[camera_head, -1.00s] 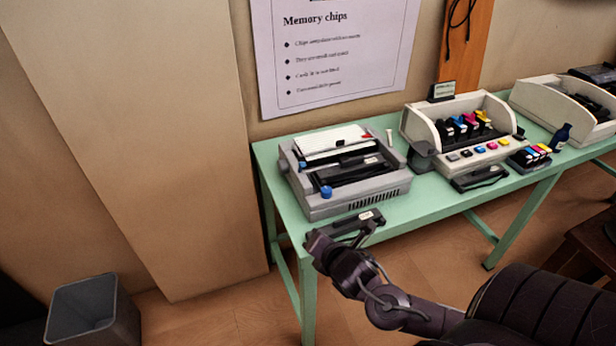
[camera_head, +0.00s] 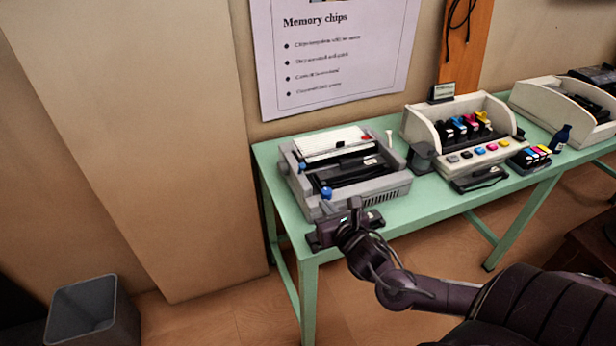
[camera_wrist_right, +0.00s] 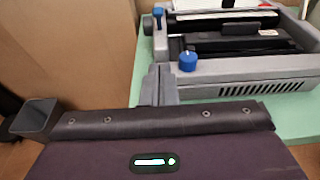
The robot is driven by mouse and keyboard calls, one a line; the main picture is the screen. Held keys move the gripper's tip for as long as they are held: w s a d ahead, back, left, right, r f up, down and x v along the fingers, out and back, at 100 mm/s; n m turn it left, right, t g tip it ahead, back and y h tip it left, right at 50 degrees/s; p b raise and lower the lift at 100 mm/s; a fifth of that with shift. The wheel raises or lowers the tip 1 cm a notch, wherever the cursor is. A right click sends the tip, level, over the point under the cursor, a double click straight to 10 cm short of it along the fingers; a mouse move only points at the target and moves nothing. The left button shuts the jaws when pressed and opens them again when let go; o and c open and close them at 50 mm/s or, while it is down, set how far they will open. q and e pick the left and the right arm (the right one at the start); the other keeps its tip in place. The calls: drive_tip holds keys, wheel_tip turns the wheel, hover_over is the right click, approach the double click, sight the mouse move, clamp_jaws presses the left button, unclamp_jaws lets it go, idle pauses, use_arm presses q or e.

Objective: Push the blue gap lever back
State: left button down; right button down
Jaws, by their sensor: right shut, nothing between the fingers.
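The grey printer (camera_head: 375,192) stands at the left end of the green table, its top open. A slim upright blue lever (camera_wrist_right: 158,14) is at its left side in the right wrist view; it shows small in the head view (camera_head: 301,167). A rounder blue knob (camera_head: 326,193) is at the front left, also in the right wrist view (camera_wrist_right: 188,61). My right gripper (camera_head: 354,204) is in front of the printer's front left corner, fingers shut and empty. In the right wrist view the fingertips (camera_wrist_right: 160,70) point towards that corner, apart from both blue parts. My left gripper is out of view.
The green table (camera_head: 425,190) also bears a cream printer (camera_head: 490,150) with coloured cartridges and a dark bottle (camera_head: 561,137). A label plate in front of the grey printer is partly hidden by my gripper. A grey bin (camera_head: 92,318) stands on the floor at left.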

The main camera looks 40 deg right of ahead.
drive_tip(key=p, duration=0.1)
approach(302, 170)
drive_tip(key=w+f, duration=0.1)
drive_tip(key=f, duration=0.1)
drive_tip(key=w+d+f, duration=0.1)
drive_tip(key=f, duration=0.1)
drive_tip(key=shift+w, duration=0.3)
drive_tip(key=shift+w+d+r+p, duration=0.2)
drive_tip(key=shift+w+r+p, duration=0.5)
drive_tip(key=shift+w, duration=0.3)
drive_tip(key=shift+w+d+r, duration=0.15)
drive_tip(key=shift+w+r, duration=0.05)
drive_tip(key=shift+w, duration=0.4)
